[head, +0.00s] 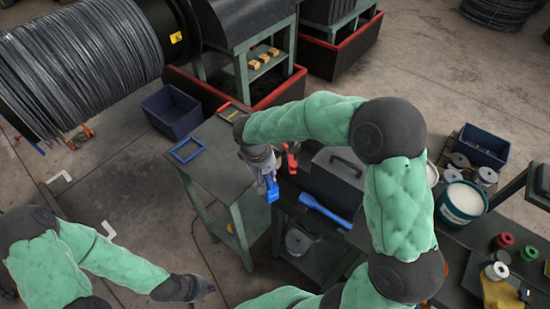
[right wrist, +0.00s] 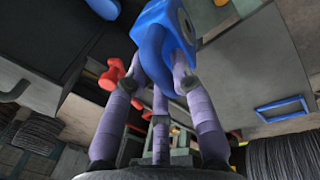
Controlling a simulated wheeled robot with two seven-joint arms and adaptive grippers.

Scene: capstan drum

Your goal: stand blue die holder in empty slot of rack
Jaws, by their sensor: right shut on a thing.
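My right gripper (head: 268,183) is shut on the blue die holder (head: 272,191), held near the right edge of the grey worktable. In the right wrist view, the fingers (right wrist: 165,85) close around the blue die holder (right wrist: 160,32), and a round opening shows in its blue head. A red holder-like piece (head: 291,160) is just right of the gripper; it also shows in the right wrist view (right wrist: 117,82). I cannot make out the rack or its empty slot clearly. My left gripper (head: 203,288) is low at the left, away from the table; its fingers are too small to judge.
A blue square frame (head: 187,150) and a small tray (head: 236,112) lie on the worktable (head: 215,165). A dark toolbox (head: 333,183) and a long blue tool (head: 325,211) are to the right. A dark blue bin (head: 172,111) stands on the floor behind.

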